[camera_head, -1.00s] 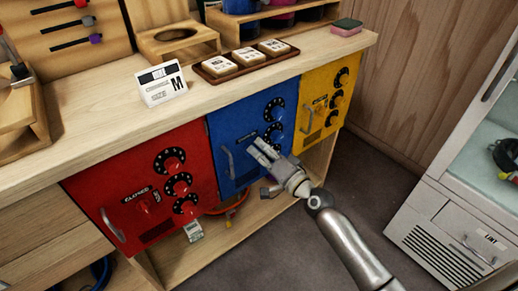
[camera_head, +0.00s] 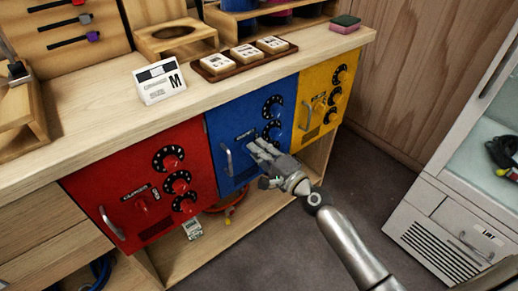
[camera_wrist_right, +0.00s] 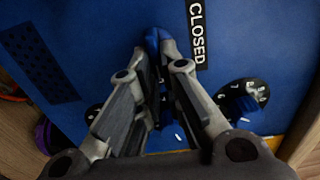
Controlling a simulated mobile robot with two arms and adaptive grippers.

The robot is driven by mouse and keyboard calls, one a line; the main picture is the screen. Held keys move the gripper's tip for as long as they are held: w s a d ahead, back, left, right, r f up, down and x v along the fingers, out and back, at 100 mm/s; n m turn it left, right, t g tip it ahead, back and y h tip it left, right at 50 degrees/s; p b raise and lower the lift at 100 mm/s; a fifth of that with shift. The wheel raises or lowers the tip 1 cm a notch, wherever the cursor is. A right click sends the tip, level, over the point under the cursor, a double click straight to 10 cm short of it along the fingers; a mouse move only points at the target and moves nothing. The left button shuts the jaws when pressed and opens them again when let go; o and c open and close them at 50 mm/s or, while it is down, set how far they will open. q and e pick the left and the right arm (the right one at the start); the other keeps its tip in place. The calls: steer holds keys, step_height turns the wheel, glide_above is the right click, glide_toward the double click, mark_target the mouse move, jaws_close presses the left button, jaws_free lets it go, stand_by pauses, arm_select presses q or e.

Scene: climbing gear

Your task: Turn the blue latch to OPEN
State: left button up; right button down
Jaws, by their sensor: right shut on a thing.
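The blue door (camera_head: 222,125) is in the middle of the cabinet row, with a silver handle (camera_head: 226,160) on its left and black dials on its right. My right gripper (camera_head: 256,148) reaches to the door's lower middle and covers the latch in the head view. In the right wrist view, my right gripper (camera_wrist_right: 162,70) is shut on the blue latch (camera_wrist_right: 152,38), of which only a part shows between and beyond the fingers. A label beside it (camera_wrist_right: 197,35) reads CLOSED. My left gripper is not in view.
A red door (camera_head: 120,195) is to the left and a yellow door (camera_head: 314,100) to the right, both with dials. A sign (camera_head: 160,83), a tray of tiles (camera_head: 246,58) and a sponge (camera_head: 345,23) are on the counter. A white glass-fronted cabinet (camera_head: 430,205) stands at right.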

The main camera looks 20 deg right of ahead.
steer(key=shift+d, duration=0.1)
steer(key=c, duration=1.6)
jaws_free()
steer(key=v, duration=1.2)
